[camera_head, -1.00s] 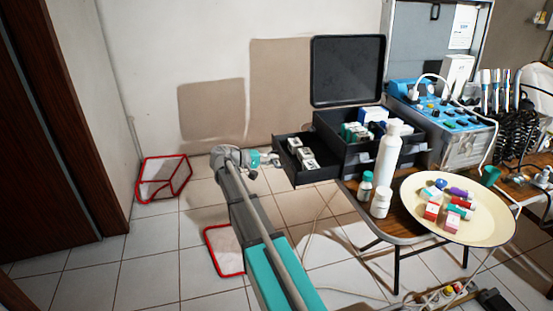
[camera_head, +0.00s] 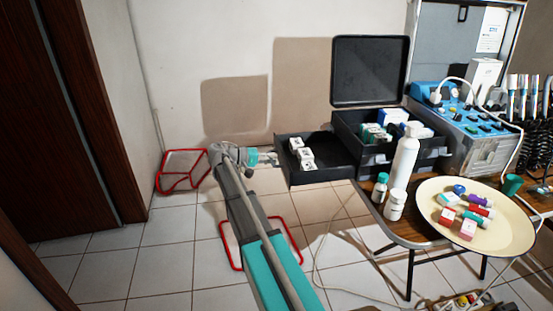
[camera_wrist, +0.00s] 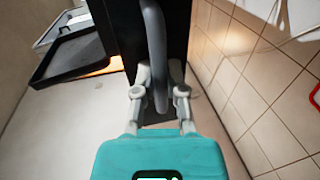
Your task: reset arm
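My gripper (camera_head: 268,158) is at the left end of an open black drawer (camera_head: 318,177), which extends from a black case (camera_head: 395,158). In the wrist view, the two fingers of my gripper (camera_wrist: 158,78) stand apart. A grey curved handle (camera_wrist: 154,40) lies between them, in front of the black drawer face (camera_wrist: 121,20). I see gaps beside the handle, so the fingers look open around it. Several small white boxes (camera_head: 307,163) sit in the drawer.
A table with a white bottle (camera_head: 405,160), small bottles (camera_head: 395,205) and a cream tray (camera_head: 505,247) stands right of my arm. Red-framed items (camera_head: 182,171) (camera_head: 231,248) lie on the floor at left and under my arm.

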